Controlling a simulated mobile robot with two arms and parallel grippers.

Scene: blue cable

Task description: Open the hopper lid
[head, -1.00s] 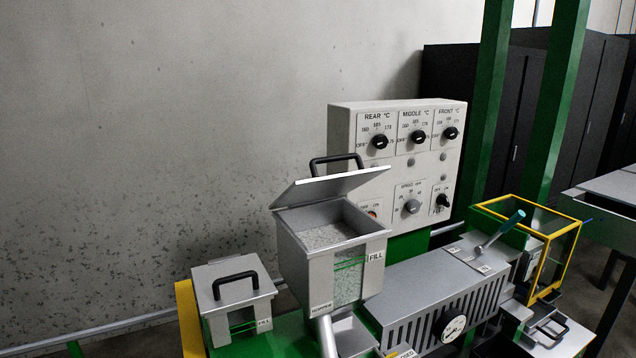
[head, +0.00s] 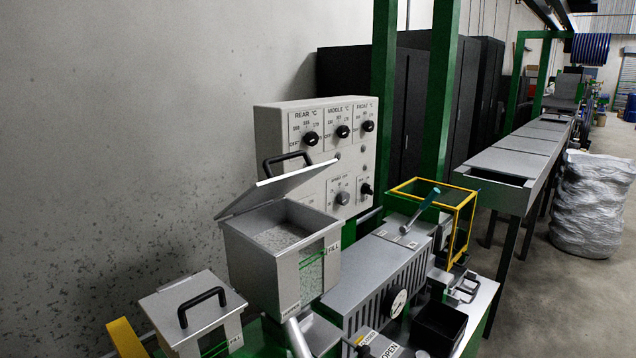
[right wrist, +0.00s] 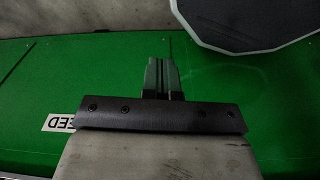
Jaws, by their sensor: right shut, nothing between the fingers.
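The grey hopper (head: 262,268) stands in the lower middle of the head view, with pale granules (head: 280,236) inside. Its lid (head: 272,190) is raised and tilted up at the back, so the hopper mouth shows. The black lid handle (head: 287,163) stands on the lid's upper face. In the right wrist view my right gripper (right wrist: 162,65) is shut and empty over a green surface (right wrist: 60,85). Neither gripper shows in the head view.
A smaller grey box with a closed lid and black handle (head: 203,305) stands left of the hopper. A control panel (head: 270,125) with knobs is behind it. A yellow-framed guard (head: 462,215) stands right. A dark octagonal-looking part (right wrist: 250,18) is near my right gripper.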

